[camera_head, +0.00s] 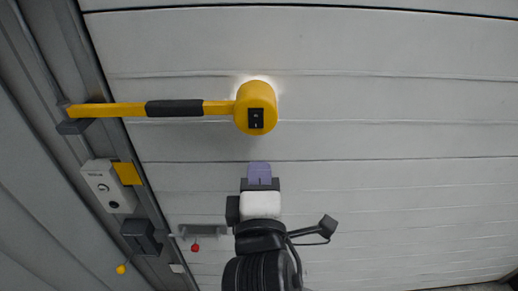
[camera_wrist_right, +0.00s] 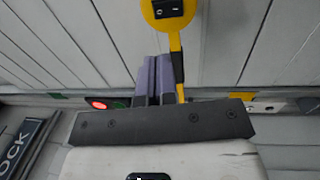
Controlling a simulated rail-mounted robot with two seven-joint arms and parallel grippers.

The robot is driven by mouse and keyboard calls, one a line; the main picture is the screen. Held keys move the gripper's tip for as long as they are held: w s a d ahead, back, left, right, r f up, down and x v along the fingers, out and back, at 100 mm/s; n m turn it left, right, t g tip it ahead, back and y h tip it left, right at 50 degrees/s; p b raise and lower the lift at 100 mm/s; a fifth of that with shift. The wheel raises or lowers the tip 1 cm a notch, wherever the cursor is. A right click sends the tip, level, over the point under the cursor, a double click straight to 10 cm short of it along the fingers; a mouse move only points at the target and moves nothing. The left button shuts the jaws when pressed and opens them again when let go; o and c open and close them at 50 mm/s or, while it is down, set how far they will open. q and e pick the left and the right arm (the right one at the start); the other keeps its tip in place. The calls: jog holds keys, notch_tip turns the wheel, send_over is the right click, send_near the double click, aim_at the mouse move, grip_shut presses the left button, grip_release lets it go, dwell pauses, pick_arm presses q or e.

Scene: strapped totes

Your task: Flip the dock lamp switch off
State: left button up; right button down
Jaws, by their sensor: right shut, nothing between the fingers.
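The yellow dock lamp (camera_head: 252,90) is a round head at the end of a yellow arm with a black sleeve. A bright glow shows on the wall behind its upper edge. The black rocker switch (camera_head: 256,118) is on the head's face; it also shows at the top of the right wrist view (camera_wrist_right: 168,8). My right gripper (camera_head: 259,168), with purple fingers, is shut and empty, below the lamp head and apart from the switch in the head view. The shut fingers also show in the right wrist view (camera_wrist_right: 153,80). My left gripper is out of view.
A grey control box (camera_head: 108,186) and a yellow tag (camera_head: 127,173) are on the frame at left. A small bracket (camera_head: 200,230) with a red knob (camera_head: 195,248) is left of my right arm. The white panelled wall (camera_head: 400,140) to the right is clear.

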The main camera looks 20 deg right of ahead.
aim_at(258, 117)
jog(key=p+x, duration=0.4)
jog(key=x, duration=0.9)
jog(key=shift+d, duration=0.1)
